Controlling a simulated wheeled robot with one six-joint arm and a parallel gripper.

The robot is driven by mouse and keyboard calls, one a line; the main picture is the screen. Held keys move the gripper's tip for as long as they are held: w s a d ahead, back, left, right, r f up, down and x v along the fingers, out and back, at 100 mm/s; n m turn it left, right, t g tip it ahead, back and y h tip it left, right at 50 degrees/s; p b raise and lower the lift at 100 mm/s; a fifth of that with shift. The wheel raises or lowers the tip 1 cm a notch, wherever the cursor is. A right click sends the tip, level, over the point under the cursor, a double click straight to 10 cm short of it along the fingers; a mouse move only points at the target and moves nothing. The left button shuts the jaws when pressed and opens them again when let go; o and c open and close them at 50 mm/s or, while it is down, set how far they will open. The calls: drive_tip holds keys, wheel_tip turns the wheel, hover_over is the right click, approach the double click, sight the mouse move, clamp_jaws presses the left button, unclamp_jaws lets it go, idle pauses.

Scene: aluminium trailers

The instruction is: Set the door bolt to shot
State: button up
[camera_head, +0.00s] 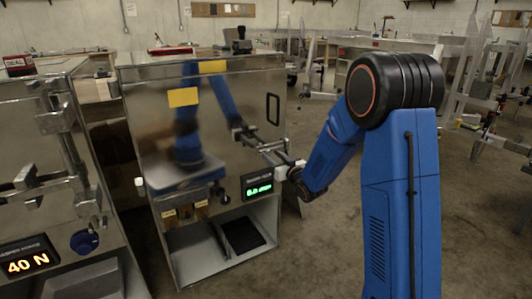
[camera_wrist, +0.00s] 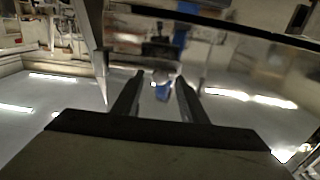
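A shiny metal cabinet (camera_head: 150,130) stands in the middle of the head view, its mirror-like front reflecting my blue arm. I cannot clearly make out a door bolt on it; small metal fittings near its right edge merge with my gripper and its reflection. My gripper (camera_head: 270,148) is in front of the cabinet's right part, below the black handle (camera_head: 273,109). In the wrist view my gripper (camera_wrist: 161,80) has two dark fingers apart with nothing visible held between them. They point at a reflective surface (camera_wrist: 225,75); contact cannot be told.
A green-lit display (camera_head: 258,187) and a dark knob (camera_head: 218,194) are low on the cabinet, above an open lower bay (camera_head: 240,238). Another metal unit (camera_head: 45,190) with a "40 N" display stands at left. Open floor (camera_head: 325,235) lies right of the cabinet.

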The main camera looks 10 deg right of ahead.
sight(274, 148)
drive_tip(key=shift+w+a, duration=0.1)
drive_tip(key=shift+w, duration=0.25)
clamp_jaws()
drive_tip(key=shift+w+d, duration=0.3)
drive_tip(key=shift+d, duration=0.6)
drive_tip(key=shift+w+d, duration=0.3)
drive_tip(key=shift+d, duration=0.6)
unclamp_jaws()
drive_tip(key=shift+d, duration=0.15)
drive_tip(key=v, duration=1.7)
drive_tip(key=shift+s, duration=0.15)
